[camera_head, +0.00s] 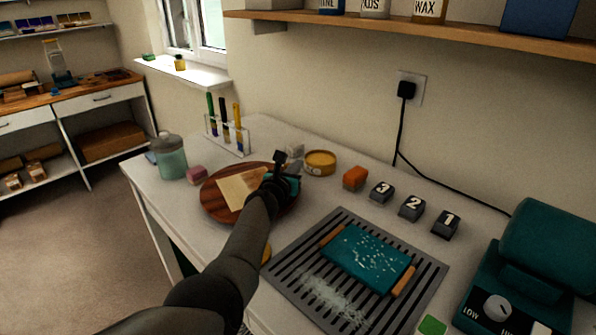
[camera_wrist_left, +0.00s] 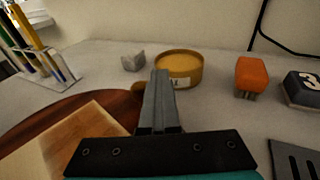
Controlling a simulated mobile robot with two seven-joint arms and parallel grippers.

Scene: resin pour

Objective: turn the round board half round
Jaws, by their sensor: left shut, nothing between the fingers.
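The round board (camera_head: 211,203) is dark brown wood and lies flat on the white table. A pale square piece (camera_head: 240,188) lies on it; both also show in the left wrist view, the board (camera_wrist_left: 52,122) at the left and the pale piece (camera_wrist_left: 85,138) in front of it. My left gripper (camera_head: 280,156) is shut and empty at the board's far right edge. Its closed fingers (camera_wrist_left: 160,78) point away, next to a brown rounded bit at the board's rim. I cannot tell whether they touch it. My left forearm hides the board's near right part.
A yellow tin (camera_head: 320,163), a grey lump (camera_wrist_left: 133,63) and an orange block (camera_head: 355,178) stand beyond the gripper. A slatted grey mat (camera_head: 292,268) lies right.

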